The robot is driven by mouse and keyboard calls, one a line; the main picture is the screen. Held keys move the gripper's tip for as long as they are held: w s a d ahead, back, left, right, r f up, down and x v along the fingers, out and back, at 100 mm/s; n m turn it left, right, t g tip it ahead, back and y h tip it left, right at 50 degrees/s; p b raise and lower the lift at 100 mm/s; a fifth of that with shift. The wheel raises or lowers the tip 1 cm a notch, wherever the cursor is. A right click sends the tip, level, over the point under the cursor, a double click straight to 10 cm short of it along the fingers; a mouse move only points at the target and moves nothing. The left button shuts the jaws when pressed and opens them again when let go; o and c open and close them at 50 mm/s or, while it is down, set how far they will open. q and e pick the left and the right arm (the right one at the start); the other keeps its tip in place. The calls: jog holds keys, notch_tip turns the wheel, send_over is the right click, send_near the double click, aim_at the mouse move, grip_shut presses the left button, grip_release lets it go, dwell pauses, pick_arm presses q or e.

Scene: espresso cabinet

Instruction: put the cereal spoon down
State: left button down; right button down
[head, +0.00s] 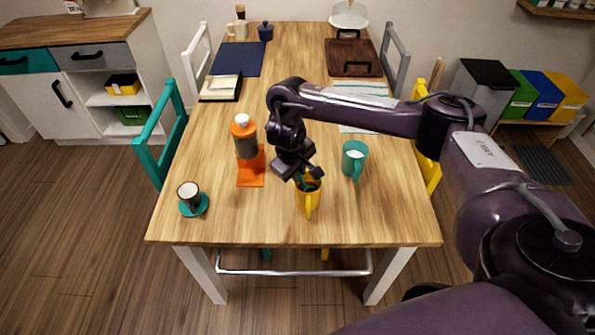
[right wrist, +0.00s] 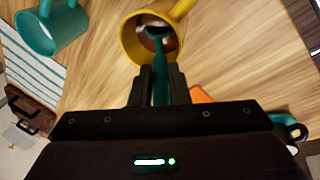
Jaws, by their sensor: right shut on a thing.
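The cereal spoon (right wrist: 160,62) has a teal handle. My right gripper (right wrist: 159,84) is shut on that handle, and the spoon's far end reaches into the mouth of a yellow mug (right wrist: 130,42). Something brown shows inside the mug; whether the spoon touches it or the mug wall I cannot tell. In the head view the right gripper (head: 303,176) points down just above the yellow mug (head: 309,204), which stands upright near the table's front edge. The gripper hides most of the spoon there. My left gripper is not in view.
A teal mug (head: 354,160) with something white inside stands right of the yellow mug. A small cup on a teal saucer (head: 203,207) is at the front left. The wooden table (head: 250,215) is bare between these.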

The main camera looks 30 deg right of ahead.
jog(key=c, duration=1.3)
grip_release()
jog(key=a+p, duration=0.1)
jog(key=s+a+p, duration=0.1)
jog(key=shift+s+a+p, duration=0.25)
jog(key=shift+s+p, duration=0.05)
jog(key=shift+p, duration=0.05)
